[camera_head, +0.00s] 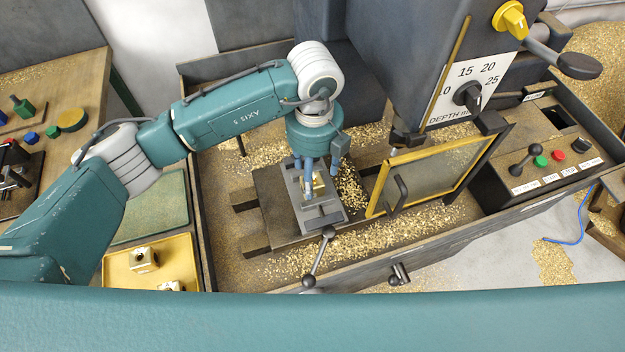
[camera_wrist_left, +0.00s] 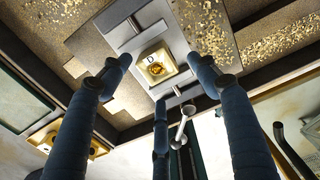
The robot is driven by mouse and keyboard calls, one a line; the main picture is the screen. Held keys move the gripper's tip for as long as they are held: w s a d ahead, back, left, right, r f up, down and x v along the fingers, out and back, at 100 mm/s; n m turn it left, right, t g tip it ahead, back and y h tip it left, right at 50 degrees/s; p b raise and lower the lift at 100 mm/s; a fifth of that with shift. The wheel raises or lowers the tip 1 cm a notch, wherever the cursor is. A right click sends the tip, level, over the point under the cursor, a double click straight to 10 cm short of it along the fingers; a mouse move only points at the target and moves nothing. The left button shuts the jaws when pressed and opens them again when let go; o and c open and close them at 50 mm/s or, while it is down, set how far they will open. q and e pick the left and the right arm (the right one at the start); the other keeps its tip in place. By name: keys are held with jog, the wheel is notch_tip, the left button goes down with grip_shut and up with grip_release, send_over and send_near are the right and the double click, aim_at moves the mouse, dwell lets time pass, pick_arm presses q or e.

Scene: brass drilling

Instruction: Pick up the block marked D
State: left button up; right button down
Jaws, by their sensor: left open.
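The block marked D (camera_wrist_left: 157,68) is a small brass block with a hole in its top and a letter on it. It sits in the grey vise (camera_wrist_left: 147,40) in the left wrist view. In the head view the block (camera_head: 319,184) shows partly behind my fingers, in the vise (camera_head: 322,213). My left gripper (camera_head: 317,178) reaches down over the vise. In the left wrist view its blue fingers (camera_wrist_left: 160,92) are spread apart around the block, with nothing between them. My right gripper is in neither view.
A yellow tray (camera_head: 185,258) at left holds brass blocks (camera_head: 144,259). The yellow-framed guard (camera_head: 429,170) stands just right of the vise, and the drill press head (camera_head: 420,50) is above right. The vise handle (camera_head: 318,258) sticks out in front. Brass chips cover the bed.

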aim_at(318, 184)
pick_arm(q)
notch_tip(318, 184, down, 2)
jog(key=shift+a+f+p, duration=0.15)
jog(key=shift+p, duration=0.25)
jog(key=shift+f, duration=0.5)
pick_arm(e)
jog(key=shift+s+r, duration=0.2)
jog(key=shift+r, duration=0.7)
pick_arm(q)
jog(key=shift+c, duration=0.2)
grip_shut()
jog(key=shift+r, duration=0.1)
